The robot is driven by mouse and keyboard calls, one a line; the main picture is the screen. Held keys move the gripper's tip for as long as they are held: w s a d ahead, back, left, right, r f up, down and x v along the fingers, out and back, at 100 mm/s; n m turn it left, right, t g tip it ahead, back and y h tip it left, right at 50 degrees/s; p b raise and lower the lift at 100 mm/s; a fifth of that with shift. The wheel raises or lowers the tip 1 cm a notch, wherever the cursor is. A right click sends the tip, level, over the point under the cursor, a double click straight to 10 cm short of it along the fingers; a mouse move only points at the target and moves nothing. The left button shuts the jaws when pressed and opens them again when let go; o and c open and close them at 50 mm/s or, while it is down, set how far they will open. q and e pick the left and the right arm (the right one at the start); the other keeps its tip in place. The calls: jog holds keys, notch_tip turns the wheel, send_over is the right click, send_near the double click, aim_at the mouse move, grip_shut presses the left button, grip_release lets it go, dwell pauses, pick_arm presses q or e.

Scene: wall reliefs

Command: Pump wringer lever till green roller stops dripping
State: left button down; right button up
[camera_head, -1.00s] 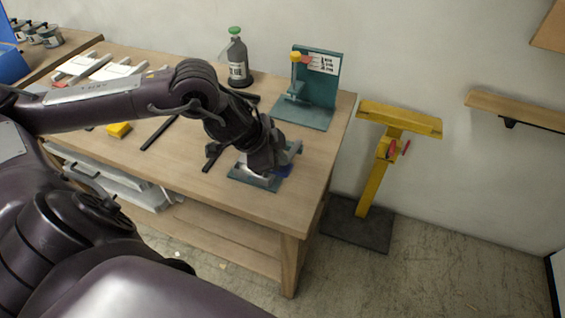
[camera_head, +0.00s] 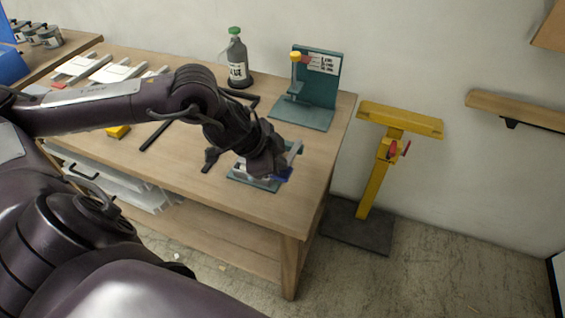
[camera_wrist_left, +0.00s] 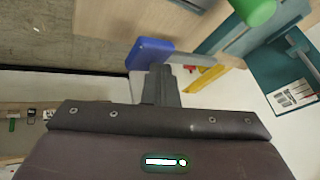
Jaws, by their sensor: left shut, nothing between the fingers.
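The wringer stands near the bench's front right corner, on a teal base plate (camera_head: 262,184) with a grey bracket (camera_head: 294,153). My left gripper (camera_head: 272,177) is over it and hides much of it in the head view. In the left wrist view the blue handle (camera_wrist_left: 148,51) sits on a grey lever arm, and the green roller (camera_wrist_left: 256,9) is at the top right. My left gripper's fingers (camera_wrist_left: 161,70) are shut and empty at the handle's edge. I cannot tell whether they touch it. Drips are not visible.
A teal stand with a yellow knob (camera_head: 318,85) and a grey bottle with green cap (camera_head: 238,62) are at the bench's back. Black bars (camera_head: 156,134) and a yellow block (camera_head: 118,131) lie left. A yellow roller stand (camera_head: 375,180) stands right of the bench (camera_head: 225,192).

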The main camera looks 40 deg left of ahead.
pick_arm(q)
jog(key=shift+s+d+f+b, duration=0.1)
jog(key=shift+s+f+b, duration=0.1)
jog(key=shift+f+b, duration=0.4)
jog(key=shift+s+f+b, duration=0.15)
jog(key=shift+f+b, duration=0.2)
jog(key=shift+f, duration=0.35)
dwell(0.9)
jog(key=shift+r, duration=0.15)
dwell(0.4)
jog(key=shift+w+r+p, duration=0.25)
jog(key=shift+r+p, duration=0.65)
jog(key=shift+p, duration=0.1)
jog(key=shift+w+r+p, duration=0.3)
jog(key=shift+r+p, duration=0.65)
jog(key=shift+p, duration=0.05)
jog(key=shift+w+r+p, duration=0.25)
jog(key=shift+r+p, duration=0.65)
jog(key=shift+p, duration=0.1)
jog(key=shift+r, duration=0.1)
jog(key=r+p, duration=0.3)
jog(key=w+r+p, duration=0.1)
jog(key=p, duration=0.1)
jog(key=shift+w+a+r, duration=0.1)
jog(key=shift+a+r, duration=0.2)
